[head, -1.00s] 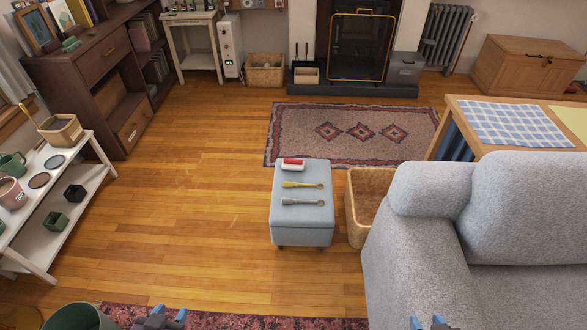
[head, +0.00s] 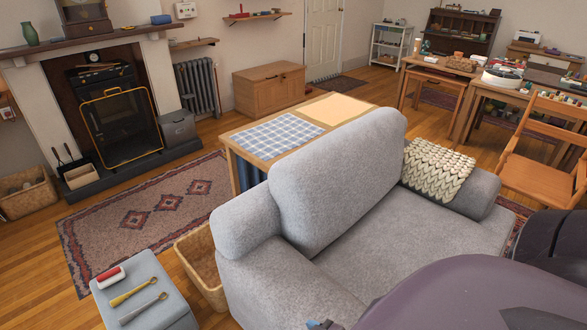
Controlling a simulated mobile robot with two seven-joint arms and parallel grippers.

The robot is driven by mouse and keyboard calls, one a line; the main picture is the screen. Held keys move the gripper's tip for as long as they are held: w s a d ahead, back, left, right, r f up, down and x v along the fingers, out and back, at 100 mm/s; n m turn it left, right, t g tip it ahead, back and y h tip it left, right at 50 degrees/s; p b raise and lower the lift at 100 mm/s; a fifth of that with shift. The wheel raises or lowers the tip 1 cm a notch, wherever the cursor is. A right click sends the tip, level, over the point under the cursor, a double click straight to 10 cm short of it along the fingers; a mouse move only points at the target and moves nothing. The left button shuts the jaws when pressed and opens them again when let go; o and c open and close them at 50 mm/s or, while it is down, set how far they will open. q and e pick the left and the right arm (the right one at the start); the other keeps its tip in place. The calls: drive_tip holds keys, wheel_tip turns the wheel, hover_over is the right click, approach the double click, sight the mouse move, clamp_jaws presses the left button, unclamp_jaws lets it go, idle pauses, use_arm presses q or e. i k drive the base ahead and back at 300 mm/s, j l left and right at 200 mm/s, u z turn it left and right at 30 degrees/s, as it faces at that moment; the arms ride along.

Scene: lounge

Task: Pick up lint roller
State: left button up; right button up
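A small red and white item (head: 110,277), which looks like the lint roller, lies at the back left of the grey-blue ottoman (head: 172,292) in the lower left of the head view. A gold long-handled item (head: 133,292) and a grey one (head: 143,309) lie in front of it on the same top. A small blue tip, probably of my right gripper (head: 318,325), shows at the bottom edge, well right of the ottoman; its fingers cannot be made out. My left gripper is out of view. Neither gripper is seen touching the roller.
A wicker basket (head: 203,265) stands between the ottoman and the grey sofa (head: 385,230). The patterned rug (head: 125,235) lies behind the ottoman. A wooden table (head: 238,150) stands behind the sofa. Wood floor shows at left (head: 35,265).

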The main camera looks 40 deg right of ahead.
sight(104, 281)
drive_tip(key=i+j, duration=1.5)
drive_tip(key=z, duration=0.4)
drive_tip(key=i+z, duration=0.1)
drive_tip(key=z, duration=0.3)
drive_tip(key=j+z, duration=0.1)
drive_tip(key=z, duration=0.3)
drive_tip(key=i+j+z, duration=0.1)
drive_tip(key=z, duration=0.3)
